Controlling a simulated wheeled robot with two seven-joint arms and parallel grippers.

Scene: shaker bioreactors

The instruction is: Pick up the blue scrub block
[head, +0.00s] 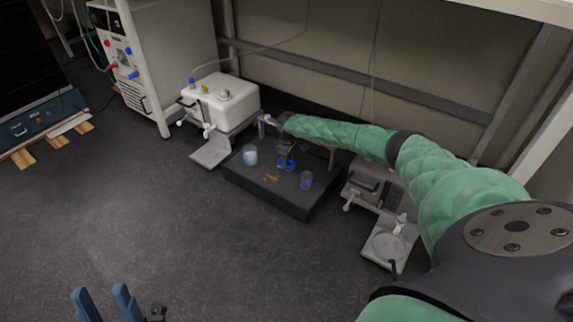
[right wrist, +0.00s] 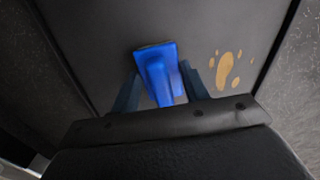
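The blue scrub block (right wrist: 160,75) lies on the dark platform in the right wrist view, between the two fingers of my right gripper (right wrist: 160,82). The fingers are apart on either side of it, and I see no clear grip on it. In the head view, my right gripper (head: 287,160) is low over the platform, with bright blue showing at its fingers. My left gripper (head: 101,290) is open and empty at the bottom left of the head view, far from the block.
The dark platform (head: 311,207) also bears a container with pale blue contents (head: 250,155), a clear bluish cup (head: 306,180) and brownish stains (right wrist: 226,68). A white machine (head: 222,100) stands to the left, and a grey balance-like device (head: 388,246) to the right. The floor in front is clear.

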